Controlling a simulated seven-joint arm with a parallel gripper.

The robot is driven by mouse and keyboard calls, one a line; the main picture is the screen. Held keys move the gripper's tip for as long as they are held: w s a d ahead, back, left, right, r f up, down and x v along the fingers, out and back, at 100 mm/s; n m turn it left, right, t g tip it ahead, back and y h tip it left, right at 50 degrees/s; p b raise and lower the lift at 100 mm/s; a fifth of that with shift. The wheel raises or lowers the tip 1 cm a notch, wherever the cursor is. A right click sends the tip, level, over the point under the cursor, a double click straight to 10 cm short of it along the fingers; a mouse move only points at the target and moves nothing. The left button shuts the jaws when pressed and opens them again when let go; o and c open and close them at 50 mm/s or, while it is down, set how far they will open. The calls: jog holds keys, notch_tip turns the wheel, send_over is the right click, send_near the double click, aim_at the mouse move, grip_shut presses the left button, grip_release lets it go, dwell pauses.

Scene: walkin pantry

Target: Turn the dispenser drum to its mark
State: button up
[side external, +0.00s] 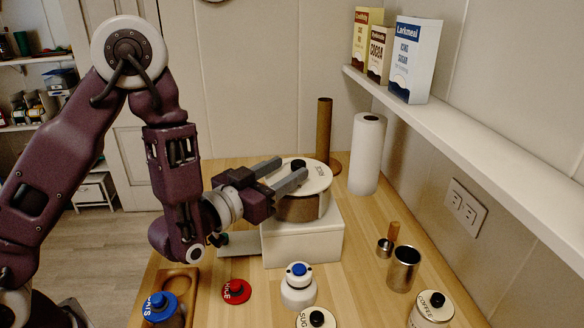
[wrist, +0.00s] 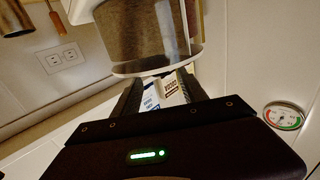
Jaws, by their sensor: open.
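The dispenser drum (side external: 298,208) is a brown cylinder with a cream lid and a black knob (side external: 299,163). It sits on a white block-shaped base (side external: 303,243) on the wooden counter. Dark lettering shows on the lid's right side, too small to read. My gripper (side external: 291,170) is open, its two grey fingers reaching from the left across the lid near the knob. Whether they touch the drum or knob I cannot tell. In the wrist view the drum (wrist: 150,35) fills the top, beyond my fingertips (wrist: 158,78). I cannot make out the mark.
A paper roll (side external: 366,155) and a brown tube (side external: 324,130) stand behind. Steel cups (side external: 403,268), a white jar with a blue knob (side external: 298,288), a red lid (side external: 236,291) and a coffee canister (side external: 431,309) stand nearby. A shelf (side external: 470,138) overhangs at right.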

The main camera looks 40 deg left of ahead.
aim_at(299, 162)
notch_tip(299, 162, up, 7)
jog(key=shift+w+f, duration=0.1)
jog(key=shift+f, duration=0.1)
jog(key=w+a+r+n+g+y, duration=0.1)
jog(key=w+a+r+n+y, duration=0.35)
jog(key=y, duration=0.45)
jog(key=s+d+n+g+y, duration=0.5)
jog(key=d+n+y, duration=0.1)
jog(key=d, duration=0.4)
jog(key=f, duration=1.1)
jog(key=shift+w, duration=0.2)
jog(key=x, duration=0.6)
jog(key=shift+w+a+f, duration=0.2)
jog(key=shift+f, duration=0.1)
jog(key=shift+w+a, duration=0.2)
grip_shut()
